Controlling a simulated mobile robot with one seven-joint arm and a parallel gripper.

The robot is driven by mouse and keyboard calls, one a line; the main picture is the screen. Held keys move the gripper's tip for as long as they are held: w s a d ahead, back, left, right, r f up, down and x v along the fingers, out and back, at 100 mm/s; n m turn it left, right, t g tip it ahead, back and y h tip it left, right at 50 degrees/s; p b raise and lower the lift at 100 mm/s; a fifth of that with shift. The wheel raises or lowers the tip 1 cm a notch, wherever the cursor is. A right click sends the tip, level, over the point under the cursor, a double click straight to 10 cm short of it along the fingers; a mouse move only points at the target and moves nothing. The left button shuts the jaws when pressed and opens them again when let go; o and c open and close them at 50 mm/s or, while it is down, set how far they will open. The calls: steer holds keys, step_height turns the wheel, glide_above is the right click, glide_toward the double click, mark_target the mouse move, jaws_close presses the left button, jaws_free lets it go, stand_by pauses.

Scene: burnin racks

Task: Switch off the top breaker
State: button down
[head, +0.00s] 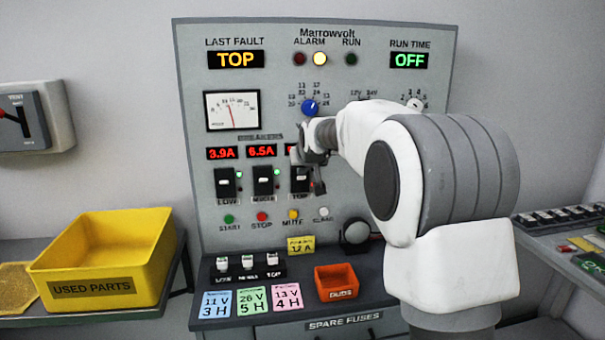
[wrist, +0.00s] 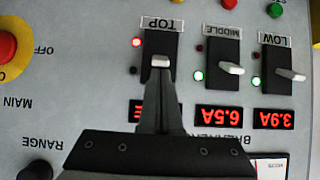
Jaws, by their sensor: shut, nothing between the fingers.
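The top breaker (wrist: 163,42) is a black switch labelled TOP on the grey panel. It shows upside down in the wrist view; in the head view my gripper (head: 316,172) partly covers it (head: 299,181). Its pale lever (wrist: 160,60) sits at the tips of my shut, empty gripper (wrist: 158,72); I cannot tell whether they touch. Beside it the red lamp (wrist: 136,42) is lit and the green one is dark. The middle breaker (wrist: 224,60) and low breaker (wrist: 277,60) have lit green lamps. The top breaker's current display (wrist: 136,111) is mostly hidden.
A row of buttons (head: 262,217) lies below the breakers. A yellow bin (head: 106,255) and an orange duds box (head: 336,282) stand below. My arm covers the panel's right side.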

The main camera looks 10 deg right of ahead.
steer(key=shift+s+f+t+b, duration=0.3)
steer(key=shift+f+t+b, duration=0.35)
steer(key=shift+b, duration=1.25)
steer(key=shift+s+r+t+b, duration=0.3)
steer(key=shift+s+b, duration=0.15)
steer(key=shift+b, duration=0.7)
steer(key=shift+s+f, duration=0.1)
